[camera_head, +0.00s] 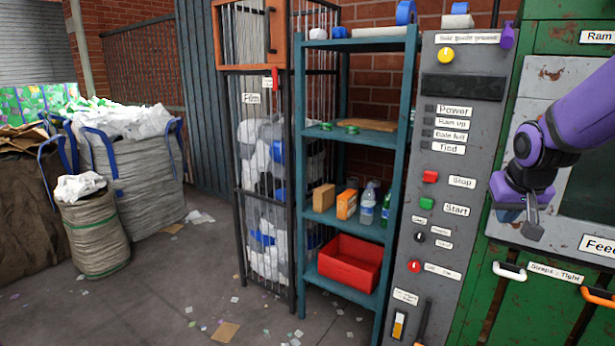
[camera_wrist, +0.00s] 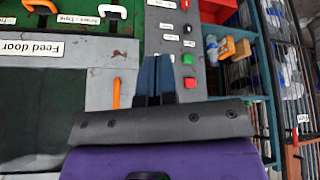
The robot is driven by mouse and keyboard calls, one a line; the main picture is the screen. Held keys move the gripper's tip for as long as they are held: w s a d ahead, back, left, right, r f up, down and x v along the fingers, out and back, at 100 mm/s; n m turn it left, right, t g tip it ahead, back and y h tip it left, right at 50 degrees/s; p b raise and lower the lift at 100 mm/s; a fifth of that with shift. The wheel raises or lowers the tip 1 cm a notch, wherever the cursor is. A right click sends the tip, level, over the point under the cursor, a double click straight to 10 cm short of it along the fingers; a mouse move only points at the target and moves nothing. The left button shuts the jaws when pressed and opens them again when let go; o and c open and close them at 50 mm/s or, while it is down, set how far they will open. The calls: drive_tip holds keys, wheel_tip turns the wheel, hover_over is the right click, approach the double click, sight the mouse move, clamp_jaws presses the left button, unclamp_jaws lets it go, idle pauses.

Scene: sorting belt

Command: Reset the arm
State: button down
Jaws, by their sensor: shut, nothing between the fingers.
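My gripper (camera_head: 533,222) hangs at the end of my purple arm at the right of the head view, in front of the green baler's grey feed door (camera_head: 540,95). In the wrist view my gripper (camera_wrist: 154,62) shows two blue fingers pressed together with nothing between them. The fingertips overlap the edge of the grey control panel (camera_wrist: 172,20) in that view. I cannot tell how far they are from the machine's face.
The control panel (camera_head: 460,130) has a red stop button and green start button. A teal shelf (camera_head: 310,130) holds bottles, boxes and a red bin (camera_head: 349,262). Film cage (camera_head: 243,170) and filled sacks (camera_head: 140,165) stand left. The littered floor (camera_head: 180,300) has free room.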

drive_tip(key=s+a+r, duration=0.2)
drive_tip(key=s+a, duration=0.1)
drive_tip(key=s, duration=0.4)
drive_tip(key=s+a+r+n+y, duration=0.1)
drive_tip(key=s+a+r, duration=0.2)
drive_tip(key=s, duration=0.5)
drive_tip(key=s+a+r+n, duration=0.1)
drive_tip(key=s+a+r, duration=0.1)
drive_tip(key=s, duration=0.6)
drive_tip(key=shift+s+a+r+y, duration=0.25)
drive_tip(key=shift+a+r+y, duration=0.1)
drive_tip(key=shift+a, duration=0.15)
idle(0.4)
